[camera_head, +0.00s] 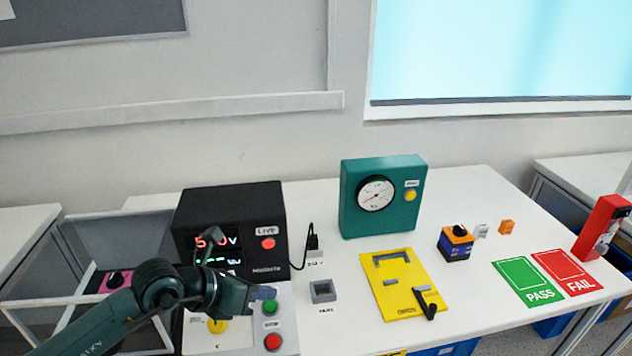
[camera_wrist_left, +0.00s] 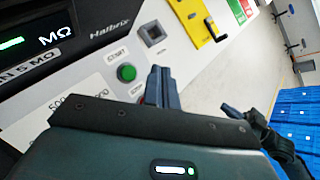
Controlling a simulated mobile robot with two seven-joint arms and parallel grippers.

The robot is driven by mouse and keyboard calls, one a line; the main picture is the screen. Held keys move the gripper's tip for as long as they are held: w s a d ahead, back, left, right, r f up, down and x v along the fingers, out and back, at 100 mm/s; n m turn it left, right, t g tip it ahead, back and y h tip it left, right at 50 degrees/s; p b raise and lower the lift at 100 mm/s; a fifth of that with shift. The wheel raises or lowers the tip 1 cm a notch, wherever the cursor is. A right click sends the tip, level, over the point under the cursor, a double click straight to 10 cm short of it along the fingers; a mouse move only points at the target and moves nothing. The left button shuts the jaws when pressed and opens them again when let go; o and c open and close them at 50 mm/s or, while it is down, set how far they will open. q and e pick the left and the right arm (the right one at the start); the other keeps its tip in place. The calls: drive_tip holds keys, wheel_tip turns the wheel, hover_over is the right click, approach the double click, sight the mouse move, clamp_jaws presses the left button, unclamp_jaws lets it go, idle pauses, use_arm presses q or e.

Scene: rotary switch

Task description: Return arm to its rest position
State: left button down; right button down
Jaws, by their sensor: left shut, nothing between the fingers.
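My left gripper (camera_head: 263,293) is shut and empty. In the head view it is at the front left, over the white control panel (camera_head: 200,345), close to the green START button (camera_head: 270,307) and above the red button (camera_head: 273,342). In the left wrist view its closed fingers (camera_wrist_left: 160,88) lie just right of the green button (camera_wrist_left: 126,72) and partly hide the red one. A dark jointed part at the right of the wrist view looks like my right gripper (camera_wrist_left: 236,112); its jaws are too small to read.
A black meter (camera_head: 232,215) with a lit display stands behind my left gripper. A grey socket (camera_head: 323,291), yellow plate (camera_head: 398,305), teal gauge box (camera_head: 410,215) and orange-topped rotary switch (camera_head: 457,235) are to the right. A framed bin (camera_head: 45,300) is at left.

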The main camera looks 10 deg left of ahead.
use_arm(q)
drive_tip(key=s+d+r+n+t+h, duration=0.35)
drive_tip(key=s+d+n+h, duration=0.35)
drive_tip(key=n, duration=0.3)
drive_tip(key=s+a+f+n+t+y+p, duration=0.1)
drive_tip(key=a+f+n+t+y, duration=0.3)
drive_tip(key=n, duration=0.6)
drive_tip(key=a+f+n+t+y, duration=0.15)
drive_tip(key=f+n+y, duration=0.3)
drive_tip(key=n, duration=0.65)
drive_tip(key=s+a+f+n+g+y, duration=0.1)
drive_tip(key=s+f+n+g+y, duration=0.2)
drive_tip(key=s+f+n+g, duration=0.2)
drive_tip(key=s+f+n, duration=0.2)
drive_tip(key=s+f, duration=0.2)
drive_tip(key=shift+f, duration=0.3)
use_arm(e)
drive_tip(key=f, duration=0.1)
drive_tip(key=d, duration=0.1)
drive_tip(key=f+h, duration=0.1)
drive_tip(key=shift+s+d+f+g, duration=0.3)
drive_tip(key=shift+d+f, duration=0.05)
drive_tip(key=shift+d, duration=0.05)
drive_tip(key=shift+r, duration=0.15)
drive_tip(key=shift+s+a, duration=0.15)
